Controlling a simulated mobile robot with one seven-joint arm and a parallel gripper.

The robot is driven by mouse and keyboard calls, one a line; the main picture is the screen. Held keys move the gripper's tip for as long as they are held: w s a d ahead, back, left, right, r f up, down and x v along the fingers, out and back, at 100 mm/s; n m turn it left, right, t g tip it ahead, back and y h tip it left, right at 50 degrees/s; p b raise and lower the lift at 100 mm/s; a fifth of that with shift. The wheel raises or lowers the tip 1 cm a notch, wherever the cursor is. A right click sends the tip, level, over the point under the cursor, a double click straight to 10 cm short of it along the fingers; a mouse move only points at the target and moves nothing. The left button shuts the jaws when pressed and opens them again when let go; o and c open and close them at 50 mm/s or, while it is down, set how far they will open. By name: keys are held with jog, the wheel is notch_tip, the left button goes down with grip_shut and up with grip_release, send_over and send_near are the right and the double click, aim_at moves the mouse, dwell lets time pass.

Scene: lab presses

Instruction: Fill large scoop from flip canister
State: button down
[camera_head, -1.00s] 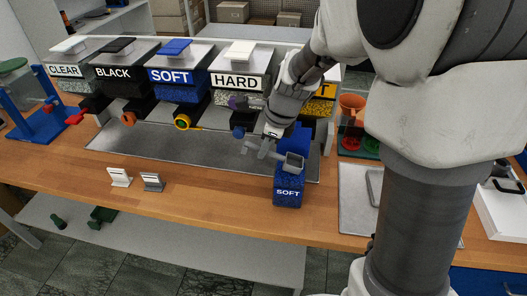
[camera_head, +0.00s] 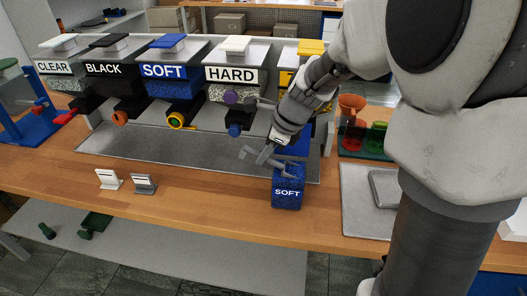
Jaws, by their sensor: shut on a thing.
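The flip canister is a blue speckled box (camera_head: 287,194) labelled SOFT, standing upright on the wooden bench. Its blue lid (camera_head: 298,146) is flipped up at the back, partly behind my arm. My gripper (camera_head: 264,156) is at the canister's upper left edge, shut on the handle of the grey large scoop (camera_head: 284,165). The scoop reaches right from the gripper over the canister's open mouth. Its cup is tilted and seems partly inside the mouth, so I cannot see what it holds.
Hopper presses labelled CLEAR, BLACK, SOFT (camera_head: 163,71) and HARD stand behind a grey metal tray (camera_head: 150,148). Two small card stands (camera_head: 143,184) are at the left front. A grey tray (camera_head: 358,210) and an orange funnel (camera_head: 351,104) are at the right.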

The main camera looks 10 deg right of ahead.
jog(key=shift+f, duration=0.25)
dwell(0.4)
jog(key=shift+w+d, duration=0.1)
jog(key=shift+w, duration=0.3)
jog(key=shift+s, duration=0.2)
jog(key=shift+s+a+p, duration=0.25)
jog(key=shift+s+p, duration=0.05)
jog(key=shift+s, duration=0.3)
jog(key=shift+w, duration=0.1)
jog(key=shift+w+d+p, duration=0.25)
jog(key=shift+w+p, duration=0.05)
jog(key=shift+w, duration=0.4)
